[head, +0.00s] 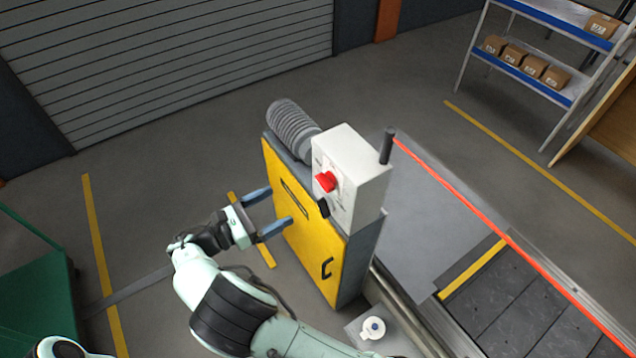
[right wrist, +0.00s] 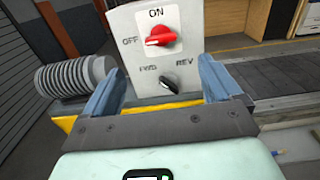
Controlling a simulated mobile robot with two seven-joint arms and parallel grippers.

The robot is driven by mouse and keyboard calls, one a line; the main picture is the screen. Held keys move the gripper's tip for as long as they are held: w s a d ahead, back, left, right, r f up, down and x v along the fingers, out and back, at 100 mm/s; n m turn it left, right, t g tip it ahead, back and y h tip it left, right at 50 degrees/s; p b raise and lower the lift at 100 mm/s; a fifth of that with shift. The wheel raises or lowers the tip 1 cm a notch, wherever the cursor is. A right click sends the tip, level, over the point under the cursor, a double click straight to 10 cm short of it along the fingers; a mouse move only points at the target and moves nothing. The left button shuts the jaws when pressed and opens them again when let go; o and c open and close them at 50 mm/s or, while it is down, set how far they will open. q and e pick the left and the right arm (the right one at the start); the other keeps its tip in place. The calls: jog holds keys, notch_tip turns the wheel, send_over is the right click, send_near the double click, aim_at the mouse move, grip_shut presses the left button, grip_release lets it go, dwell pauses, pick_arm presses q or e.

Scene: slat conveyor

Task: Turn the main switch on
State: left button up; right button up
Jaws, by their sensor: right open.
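The main switch is a red rotary knob (head: 325,181) on the face of a white control box (head: 358,165). In the right wrist view the knob (right wrist: 161,37) has its pointer turned left toward the OFF label, with ON printed above it. My right gripper (head: 281,205) is open and empty, a short way left of and below the box, in front of the yellow cabinet. In the right wrist view its two blue-grey fingers (right wrist: 160,85) stand apart, below the knob, with nothing between them. My left gripper is not in view.
A black selector (right wrist: 168,81) marked FWD and REV sits below the red knob. The yellow cabinet (head: 300,230) carries the box, with a ribbed grey motor (head: 291,125) behind. The conveyor (head: 510,300) runs to the right. A black post (head: 387,146) stands beside the box.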

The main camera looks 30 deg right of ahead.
aim_at(320, 183)
jog(key=d, duration=0.8)
jog(key=w+d, duration=0.1)
jog(key=d, duration=0.4)
jog(key=c, duration=1.1)
